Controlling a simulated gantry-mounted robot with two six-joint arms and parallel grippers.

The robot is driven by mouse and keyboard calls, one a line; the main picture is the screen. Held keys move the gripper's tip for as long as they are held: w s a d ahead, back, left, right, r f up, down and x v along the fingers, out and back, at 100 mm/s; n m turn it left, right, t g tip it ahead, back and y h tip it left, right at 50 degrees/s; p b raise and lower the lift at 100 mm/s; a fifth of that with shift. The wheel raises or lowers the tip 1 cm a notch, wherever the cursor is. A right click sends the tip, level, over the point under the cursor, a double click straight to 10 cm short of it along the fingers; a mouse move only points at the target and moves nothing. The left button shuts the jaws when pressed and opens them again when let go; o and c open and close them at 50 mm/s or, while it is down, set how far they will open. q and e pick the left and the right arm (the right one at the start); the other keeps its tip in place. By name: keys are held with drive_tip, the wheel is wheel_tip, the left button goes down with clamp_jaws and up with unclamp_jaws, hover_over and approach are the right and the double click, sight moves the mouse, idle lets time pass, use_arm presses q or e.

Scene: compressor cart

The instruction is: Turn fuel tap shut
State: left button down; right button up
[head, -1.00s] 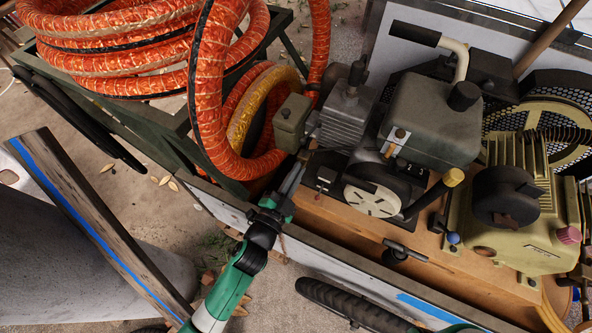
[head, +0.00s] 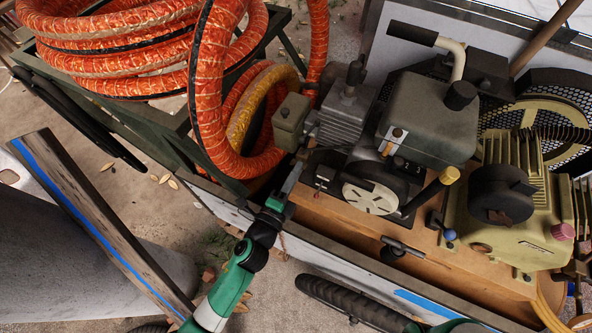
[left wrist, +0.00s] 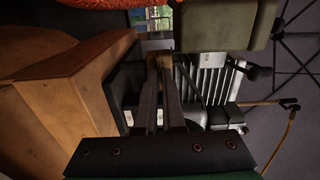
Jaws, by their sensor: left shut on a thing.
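My left gripper (head: 296,170) reaches in from the lower left, over the cart's near wall, to the left end of the engine. Its fingertips are just below a small grey-green box (head: 292,112). In the left wrist view the two dark fingers (left wrist: 165,68) are shut on a small brass-coloured part (left wrist: 161,61), which looks like the fuel tap. The fingers hide most of it, so I cannot tell its handle angle. The same grey-green box (left wrist: 220,24) stands close above right of the fingertips. My right gripper is out of view.
The finned engine block (head: 346,115), white recoil cover (head: 370,198) and dark tank (head: 430,118) crowd the right side. Orange hose coils (head: 215,80) hang close behind the fingertips.

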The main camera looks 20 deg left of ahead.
use_arm(q)
drive_tip(key=shift+m, duration=0.3)
drive_tip(key=c, duration=1)
unclamp_jaws()
drive_tip(key=shift+s, duration=0.1)
drive_tip(key=shift+s, duration=0.3)
drive_tip(key=s, duration=0.7)
drive_tip(key=s+a, duration=0.1)
drive_tip(key=s, duration=0.3)
drive_tip(key=shift+w+a+r, duration=0.1)
